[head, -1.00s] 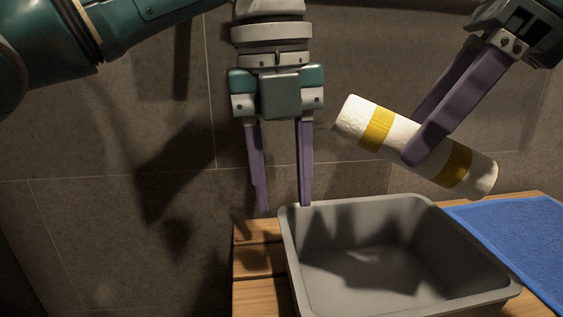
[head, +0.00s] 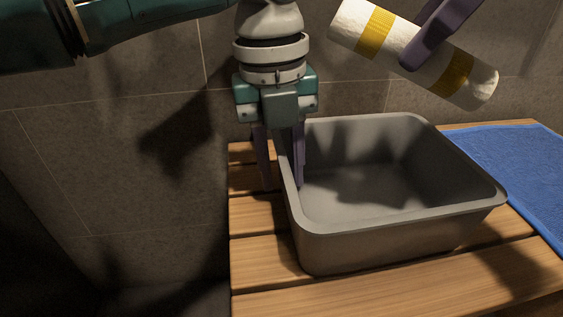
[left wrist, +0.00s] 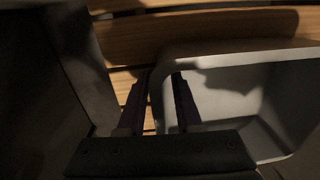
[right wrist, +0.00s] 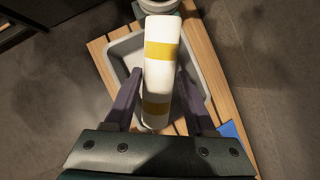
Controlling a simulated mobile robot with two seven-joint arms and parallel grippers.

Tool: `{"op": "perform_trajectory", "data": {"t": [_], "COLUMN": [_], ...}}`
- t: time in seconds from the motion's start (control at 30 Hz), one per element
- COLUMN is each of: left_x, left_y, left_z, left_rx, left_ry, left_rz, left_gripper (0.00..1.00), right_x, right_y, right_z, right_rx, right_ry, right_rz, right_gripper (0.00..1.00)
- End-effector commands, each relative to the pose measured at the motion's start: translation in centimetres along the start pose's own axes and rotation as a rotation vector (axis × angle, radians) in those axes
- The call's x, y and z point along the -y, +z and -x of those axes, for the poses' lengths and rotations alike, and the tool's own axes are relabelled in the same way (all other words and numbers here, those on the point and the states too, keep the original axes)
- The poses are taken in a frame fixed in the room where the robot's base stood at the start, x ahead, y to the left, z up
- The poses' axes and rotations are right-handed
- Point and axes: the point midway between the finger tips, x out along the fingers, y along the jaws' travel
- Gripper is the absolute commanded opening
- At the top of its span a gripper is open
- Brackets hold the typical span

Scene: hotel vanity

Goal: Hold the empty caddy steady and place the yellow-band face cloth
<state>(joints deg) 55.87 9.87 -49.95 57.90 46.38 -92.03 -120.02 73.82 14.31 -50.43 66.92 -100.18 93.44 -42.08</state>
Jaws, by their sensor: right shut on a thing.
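The grey caddy (head: 400,222) is empty and sits on the wooden slatted top. My left gripper (head: 283,184) points down at the caddy's left wall, with one finger outside the wall and one inside. In the left wrist view the caddy's wall (left wrist: 160,105) lies between the two fingers, with gaps showing, so it looks open. My right gripper (right wrist: 162,100) is shut on the rolled white face cloth (head: 372,35) with yellow bands. It holds the roll tilted above the caddy, clear of it. In the head view only part of the right gripper shows.
A blue towel (head: 515,165) lies flat to the right of the caddy. The wooden slats (head: 262,247) are bare at the front and left. A dark tiled wall (head: 150,130) stands behind.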

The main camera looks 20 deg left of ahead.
Motion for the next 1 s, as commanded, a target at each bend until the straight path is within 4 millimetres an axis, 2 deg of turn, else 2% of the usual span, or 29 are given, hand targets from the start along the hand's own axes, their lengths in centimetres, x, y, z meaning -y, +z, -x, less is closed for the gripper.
{"op": "perform_trajectory", "data": {"t": [0.03,0.27,0.3,1.0], "left_x": [0.0,0.0,0.0,-0.01], "left_y": [0.01,0.02,0.02,0.03], "left_z": [0.02,0.04,0.04,0.05], "left_rx": [0.0,0.0,0.0,0.0], "left_ry": [0.0,0.0,0.0,0.0], "left_rz": [0.0,0.0,0.0,0.001], "left_gripper": [0.27,0.01,0.0,0.0], "right_x": [0.0,0.0,0.0,0.0], "right_y": [0.01,0.01,0.01,0.01], "right_z": [0.01,0.01,0.01,0.01], "right_rx": [0.0,0.0,0.0,0.0], "right_ry": [0.0,0.0,0.0,0.0], "right_rz": [0.0,0.0,0.0,0.0], "right_gripper": [0.02,0.02,0.02,0.02]}}
